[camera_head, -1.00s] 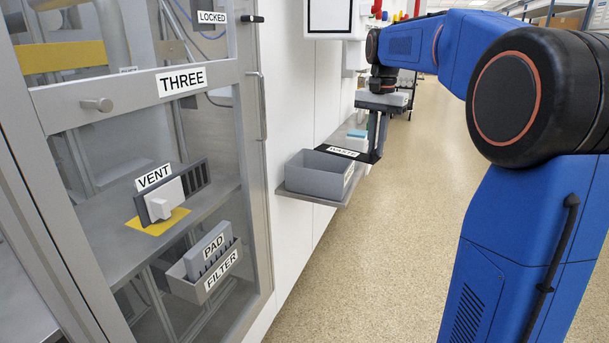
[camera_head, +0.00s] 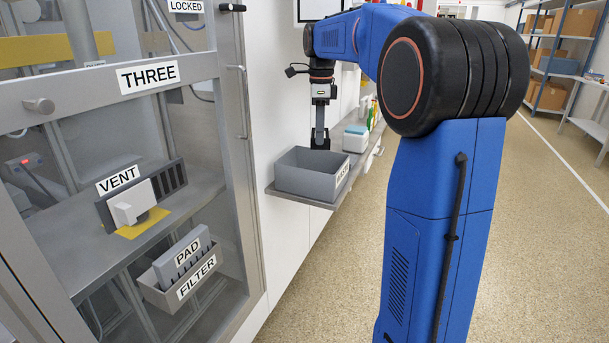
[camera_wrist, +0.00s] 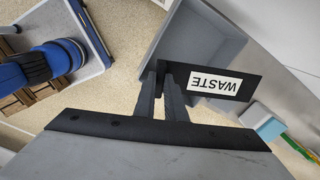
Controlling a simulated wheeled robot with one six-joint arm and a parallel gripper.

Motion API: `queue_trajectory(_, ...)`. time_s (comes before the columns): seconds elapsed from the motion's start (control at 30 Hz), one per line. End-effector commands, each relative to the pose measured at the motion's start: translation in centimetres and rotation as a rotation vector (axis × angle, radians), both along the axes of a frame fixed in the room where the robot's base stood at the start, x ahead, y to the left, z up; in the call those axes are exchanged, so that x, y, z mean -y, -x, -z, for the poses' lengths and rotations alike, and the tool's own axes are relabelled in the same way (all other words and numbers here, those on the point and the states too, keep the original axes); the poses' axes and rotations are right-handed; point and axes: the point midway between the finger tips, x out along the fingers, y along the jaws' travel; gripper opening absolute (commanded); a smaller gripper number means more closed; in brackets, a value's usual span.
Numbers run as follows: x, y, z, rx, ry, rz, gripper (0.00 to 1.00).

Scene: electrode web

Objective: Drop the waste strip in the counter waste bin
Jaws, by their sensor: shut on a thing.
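My gripper (camera_head: 320,140) points down over the far part of the open grey waste bin (camera_head: 308,184) in the head view. In the wrist view my gripper (camera_wrist: 168,82) is shut on the waste strip (camera_wrist: 252,88), a flat black piece with a white WASTE label. The strip sticks out to the right of the fingers, in front of part of the grey bin (camera_wrist: 205,38). In the head view the strip is mostly hidden or too small to make out. I cannot tell its exact height over the bin.
The bin stands on a narrow grey wall shelf (camera_head: 300,198). A white box with a blue top (camera_head: 356,138) stands behind it, with coloured bottles (camera_head: 373,113) beyond. A glazed cabinet door marked THREE (camera_head: 148,77) is at the left. The floor to the right is open.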

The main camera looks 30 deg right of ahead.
Motion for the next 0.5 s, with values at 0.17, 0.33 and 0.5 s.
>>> queue_trajectory(0.17,0.2,-0.1,0.1,0.000,0.000,0.064,0.00)
queue_trajectory(0.33,0.2,-0.1,0.6,0.000,0.000,0.079,0.00)
queue_trajectory(0.5,0.2,-0.1,2.2,-0.001,0.000,0.078,0.00)
